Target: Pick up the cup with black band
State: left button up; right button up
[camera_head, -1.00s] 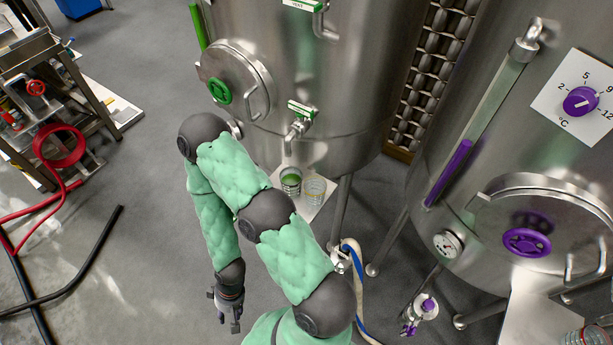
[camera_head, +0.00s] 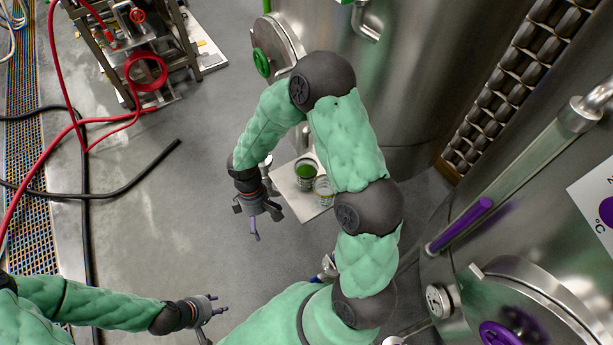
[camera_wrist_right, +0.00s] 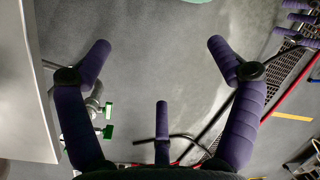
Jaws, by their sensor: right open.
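Two small clear cups stand side by side on a pale board under the tank. The nearer-left cup (camera_head: 306,174) holds green contents and seems to have a dark band, too small to be sure. The other cup (camera_head: 323,190) looks clear, with no black band readable. My right gripper (camera_head: 258,214) is open and empty, left of the board and apart from both cups. In the right wrist view its spread purple fingers (camera_wrist_right: 158,60) have only floor between them; no cup shows. My left gripper (camera_head: 211,318) is low at the bottom left, its fingers apart and empty.
The pale board (camera_head: 289,181) lies beside the steel tank (camera_head: 410,80). A metal frame stand (camera_head: 130,50), red hose (camera_head: 85,130) and black hose (camera_head: 130,188) lie to the left. The floor (camera_head: 190,240) left of my right gripper is clear.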

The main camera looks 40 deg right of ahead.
jog(key=w+d+r+n+h, duration=0.35)
jog(key=d+r, duration=0.35)
jog(key=r, duration=0.3)
jog(key=h, duration=0.3)
send_near(304, 167)
notch_tip(304, 167, up, 4)
jog(key=s+a, duration=0.2)
jog(key=shift+b+x, duration=1.75)
jog(key=shift+x, duration=3.45)
jog(key=shift+r, duration=0.1)
jog(key=c, duration=1.7)
